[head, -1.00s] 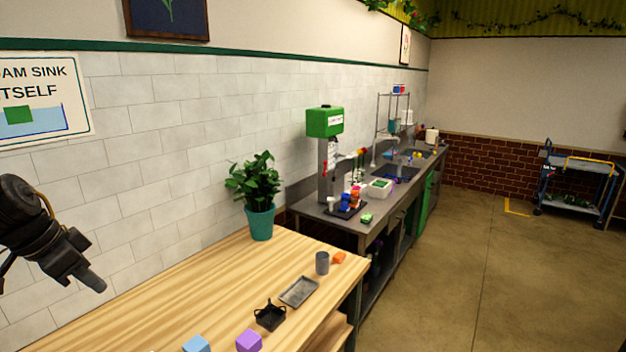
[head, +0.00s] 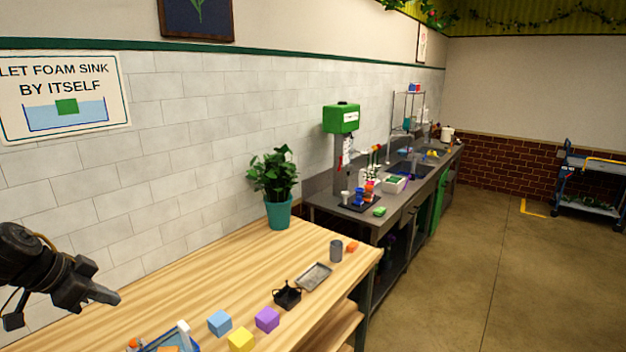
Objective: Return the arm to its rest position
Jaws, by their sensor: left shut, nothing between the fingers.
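My left gripper (head: 105,294) comes in from the left edge, dark grey, with its fingers closed together and nothing between them. It hangs in the air in front of the tiled wall, at the left end of the wooden table (head: 220,277), touching nothing that I can see. My right gripper is out of the picture.
On the table are blue (head: 220,323), yellow (head: 241,340) and purple (head: 267,319) blocks, a black holder (head: 287,295), a grey tray (head: 314,276), a grey cup (head: 336,251) and a potted plant (head: 278,210). A blue-rimmed tray (head: 188,342) is at the bottom edge. Open floor lies right.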

